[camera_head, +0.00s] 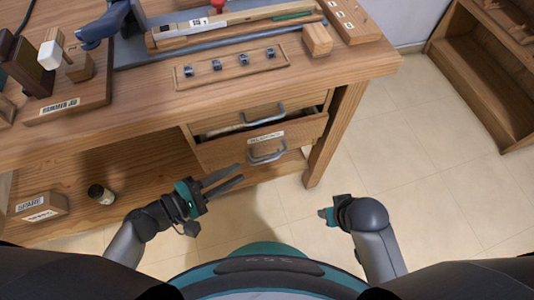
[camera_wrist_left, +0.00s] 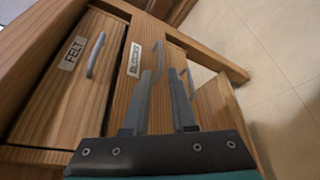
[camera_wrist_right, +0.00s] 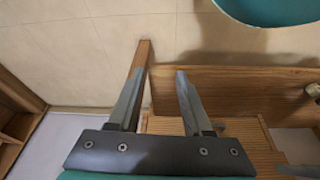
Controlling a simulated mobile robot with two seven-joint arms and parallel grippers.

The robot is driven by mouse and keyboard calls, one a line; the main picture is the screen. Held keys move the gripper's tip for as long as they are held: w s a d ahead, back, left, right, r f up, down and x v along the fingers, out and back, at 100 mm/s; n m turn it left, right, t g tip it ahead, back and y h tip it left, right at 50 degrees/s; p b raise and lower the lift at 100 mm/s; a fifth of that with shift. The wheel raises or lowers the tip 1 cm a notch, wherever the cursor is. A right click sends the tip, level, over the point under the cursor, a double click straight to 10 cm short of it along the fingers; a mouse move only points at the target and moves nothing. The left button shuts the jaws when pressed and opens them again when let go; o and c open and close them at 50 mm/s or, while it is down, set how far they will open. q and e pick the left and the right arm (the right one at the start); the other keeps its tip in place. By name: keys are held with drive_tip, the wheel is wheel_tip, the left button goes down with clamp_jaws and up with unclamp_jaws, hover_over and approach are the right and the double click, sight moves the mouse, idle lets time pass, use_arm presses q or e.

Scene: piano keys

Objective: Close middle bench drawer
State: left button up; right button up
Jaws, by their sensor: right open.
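The middle bench drawer (camera_head: 225,152) is pulled part way out, with a dark gap along its top edge. Its label reads BLOCKS (camera_wrist_left: 134,60) in the left wrist view. It has a grey bar handle (camera_head: 267,155). The drawer above, labelled FELT (camera_wrist_left: 73,53), has its own handle (camera_head: 257,115). My left gripper (camera_head: 241,174) is open and empty, just in front of and below the middle drawer's handle. In the left wrist view, its fingertips (camera_wrist_left: 168,73) appear close to that handle; contact cannot be told. My right gripper (camera_head: 322,214) is open and empty, right of the drawer, over the floor.
The wooden workbench (camera_head: 375,70) carries a small hook rack (camera_head: 230,68) and wooden blocks on top. A SPARE box (camera_head: 38,205) and a dark jar (camera_head: 101,194) stand on the lower shelf. A bench leg (camera_head: 333,135) is right of the drawer. The floor (camera_head: 430,190) at right is clear.

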sight(264, 158)
use_arm(q)
drive_tip(key=b+x, duration=0.1)
drive_tip(key=x, duration=0.9)
drive_tip(key=shift+w+d+f+b, duration=0.15)
drive_tip(key=shift+w+d+b, duration=0.15)
drive_tip(key=shift+b, duration=0.1)
use_arm(e)
drive_tip(key=shift+t, duration=0.3)
drive_tip(key=r, duration=0.4)
drive_tip(key=shift+w+a+r, duration=0.1)
drive_tip(key=shift+w+a, duration=0.05)
drive_tip(key=shift+w, duration=0.25)
use_arm(q)
clamp_jaws()
